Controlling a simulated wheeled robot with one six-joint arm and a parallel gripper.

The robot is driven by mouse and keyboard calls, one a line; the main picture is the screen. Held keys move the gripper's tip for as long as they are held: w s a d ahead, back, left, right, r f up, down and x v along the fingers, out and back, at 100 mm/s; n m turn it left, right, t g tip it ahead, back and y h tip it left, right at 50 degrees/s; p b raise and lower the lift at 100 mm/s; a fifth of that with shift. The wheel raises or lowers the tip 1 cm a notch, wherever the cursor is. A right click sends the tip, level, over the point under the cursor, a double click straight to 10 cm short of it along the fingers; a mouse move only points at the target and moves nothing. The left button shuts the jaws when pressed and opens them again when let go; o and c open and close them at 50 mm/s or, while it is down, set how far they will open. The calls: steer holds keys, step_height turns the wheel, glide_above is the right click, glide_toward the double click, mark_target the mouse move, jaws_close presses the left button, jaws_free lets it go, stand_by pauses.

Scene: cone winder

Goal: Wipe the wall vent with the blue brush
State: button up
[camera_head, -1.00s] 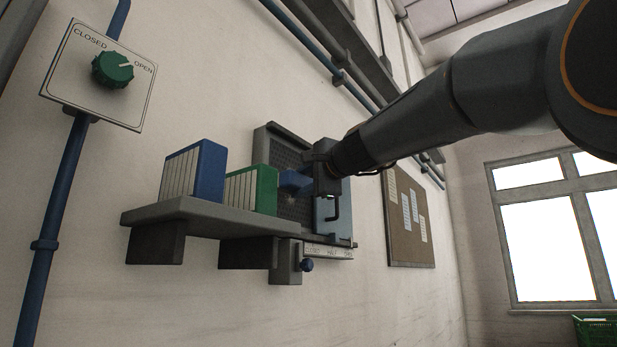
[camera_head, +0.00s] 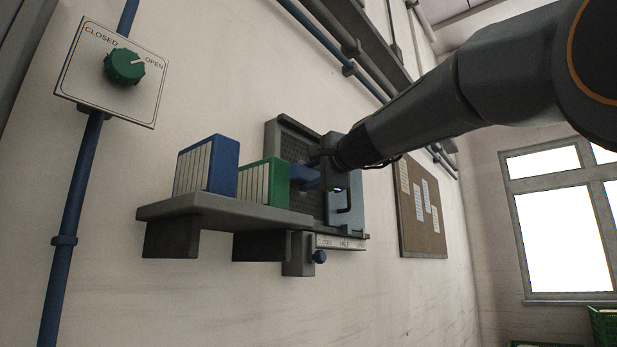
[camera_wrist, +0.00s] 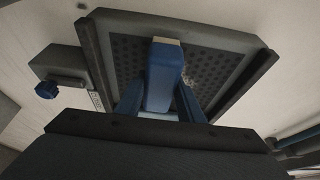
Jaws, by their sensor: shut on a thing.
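The wall vent (camera_head: 285,140) is a dark framed panel with a perforated plate, set on the wall behind the shelf. It also shows in the wrist view (camera_wrist: 215,72), filling the upper middle. My gripper (camera_head: 326,172) is in front of the vent. It is shut on the blue brush (camera_wrist: 165,78), whose blue body points at the perforated plate, with a pale strip at its far end. In the head view the brush (camera_head: 304,177) shows as a small blue piece left of the gripper. I cannot tell whether the brush touches the plate.
A grey shelf (camera_head: 225,213) with a blue binder (camera_head: 222,166) and a green binder (camera_head: 265,185) juts out left of the vent. A blue knob (camera_head: 319,257) sits below. A green dial (camera_head: 125,66) is at upper left.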

steer(key=shift+w+a+p, duration=0.35)
steer(key=shift+w+a, duration=0.2)
steer(key=shift+a, duration=0.2)
stand_by(0.3)
